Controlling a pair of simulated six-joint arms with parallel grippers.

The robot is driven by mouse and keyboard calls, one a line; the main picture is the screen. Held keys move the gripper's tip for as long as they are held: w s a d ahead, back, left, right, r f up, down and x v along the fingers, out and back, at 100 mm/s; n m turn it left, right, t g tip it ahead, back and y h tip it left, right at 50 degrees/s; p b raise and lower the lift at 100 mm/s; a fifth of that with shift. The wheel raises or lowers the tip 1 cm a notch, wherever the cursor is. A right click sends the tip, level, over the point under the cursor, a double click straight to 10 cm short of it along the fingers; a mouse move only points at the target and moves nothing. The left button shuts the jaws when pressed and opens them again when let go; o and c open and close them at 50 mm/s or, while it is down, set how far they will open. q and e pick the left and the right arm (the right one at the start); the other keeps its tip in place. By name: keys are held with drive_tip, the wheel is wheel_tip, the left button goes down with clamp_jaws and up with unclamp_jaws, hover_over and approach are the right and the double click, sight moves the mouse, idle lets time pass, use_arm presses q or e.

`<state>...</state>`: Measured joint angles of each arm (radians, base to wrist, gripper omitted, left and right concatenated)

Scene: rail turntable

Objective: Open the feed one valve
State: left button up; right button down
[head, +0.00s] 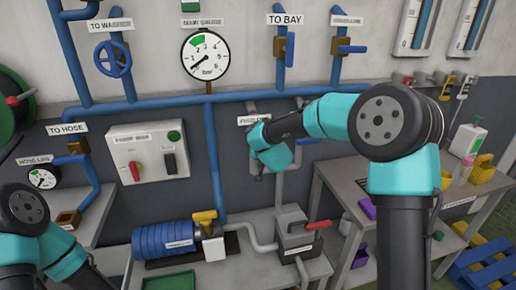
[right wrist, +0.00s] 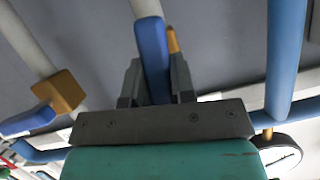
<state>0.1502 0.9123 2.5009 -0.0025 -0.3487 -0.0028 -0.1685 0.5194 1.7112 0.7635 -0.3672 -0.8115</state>
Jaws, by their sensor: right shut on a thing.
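My right arm reaches to the wall pipes, under a partly covered label (head: 252,119) that seems to begin with FEED. Its teal wrist and forearm hide the valve there in the head view. In the right wrist view, my right gripper (right wrist: 155,78) has its two grey fingers on either side of a blue lever (right wrist: 152,45) and is shut on it. A brass-coloured piece (right wrist: 173,40) shows just beside the lever. A pale pipe (right wrist: 146,7) runs behind it. Only my left arm shows at the lower left of the head view; its gripper is out of view.
The main gauge (head: 205,56) and the blue-handled TO BAY valve (head: 288,48) are above. A switch box (head: 147,153) is left of my right arm. Below are a blue pump (head: 167,240) and a red-handled grey box (head: 298,238). A side table (head: 345,180) stands at right.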

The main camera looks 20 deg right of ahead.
idle(0.4)
drive_tip(key=c, duration=1)
unclamp_jaws()
drive_tip(key=shift+o, duration=0.2)
drive_tip(key=shift+s, duration=0.1)
drive_tip(key=v, duration=1.7)
drive_tip(key=shift+r, duration=0.1)
drive_tip(key=s+d+f+g+y, duration=0.1)
drive_tip(key=s+f+g, duration=0.15)
drive_tip(key=f, duration=1.05)
drive_tip(key=s+d+f+g, duration=0.1)
drive_tip(key=s+f+g, duration=0.15)
drive_tip(key=f, duration=1.05)
drive_tip(key=s+a+f+g+y, duration=0.1)
drive_tip(key=s+f+g, duration=0.6)
drive_tip(key=s+f, duration=1)
wheel_tip(320, 180, down, 4)
drive_tip(key=shift+s+a+f+g+y, duration=0.1)
drive_tip(key=shift+s+a+g+y, duration=0.25)
drive_tip(key=shift+y, duration=0.35)
